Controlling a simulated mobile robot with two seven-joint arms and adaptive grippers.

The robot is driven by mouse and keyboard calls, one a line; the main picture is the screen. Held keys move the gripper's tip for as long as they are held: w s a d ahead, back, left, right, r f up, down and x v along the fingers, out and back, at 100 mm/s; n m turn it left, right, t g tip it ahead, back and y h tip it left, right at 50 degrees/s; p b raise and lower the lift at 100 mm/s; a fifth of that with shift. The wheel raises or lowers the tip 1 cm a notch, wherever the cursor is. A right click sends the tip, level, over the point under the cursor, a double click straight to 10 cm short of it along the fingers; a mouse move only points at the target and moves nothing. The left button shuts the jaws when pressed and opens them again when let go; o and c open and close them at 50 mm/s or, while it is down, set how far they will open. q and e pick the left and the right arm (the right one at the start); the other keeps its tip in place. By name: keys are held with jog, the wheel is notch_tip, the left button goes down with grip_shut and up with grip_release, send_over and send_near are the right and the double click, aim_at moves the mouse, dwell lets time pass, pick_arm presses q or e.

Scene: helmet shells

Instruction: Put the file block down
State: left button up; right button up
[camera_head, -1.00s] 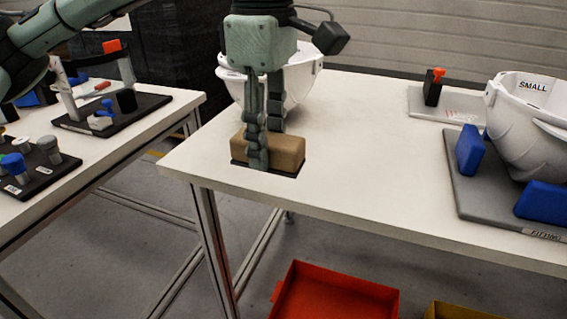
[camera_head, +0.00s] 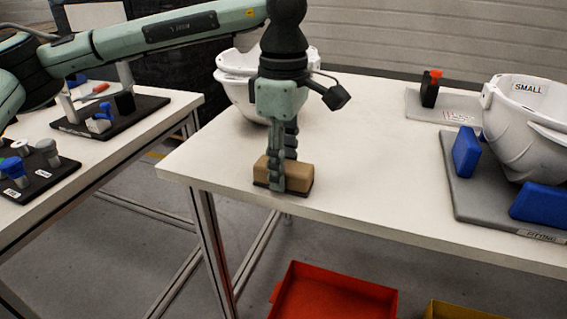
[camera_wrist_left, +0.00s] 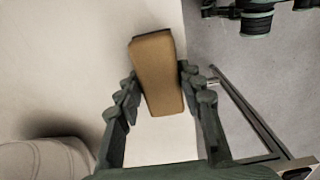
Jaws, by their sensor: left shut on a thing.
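The file block (camera_head: 297,174) is a tan-brown block with a dark underside, at the front left of the white table (camera_head: 370,150). My left gripper (camera_head: 283,172) points down and is shut on it, with one finger across its near face. In the left wrist view the block (camera_wrist_left: 159,75) sits between the two fingertips of my left gripper (camera_wrist_left: 156,85). The block is at or very near the table top; I cannot tell whether it touches. My right gripper is not in view.
A white helmet shell (camera_head: 240,85) stands behind my left gripper. Another shell marked SMALL (camera_head: 530,115) rests on a grey fixture (camera_head: 480,205) with blue blocks at the right. A red bin (camera_head: 335,295) is below the front edge. The table's middle is clear.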

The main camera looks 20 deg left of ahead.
pick_arm(q)
jog(key=shift+f, duration=0.1)
jog(key=o, duration=1)
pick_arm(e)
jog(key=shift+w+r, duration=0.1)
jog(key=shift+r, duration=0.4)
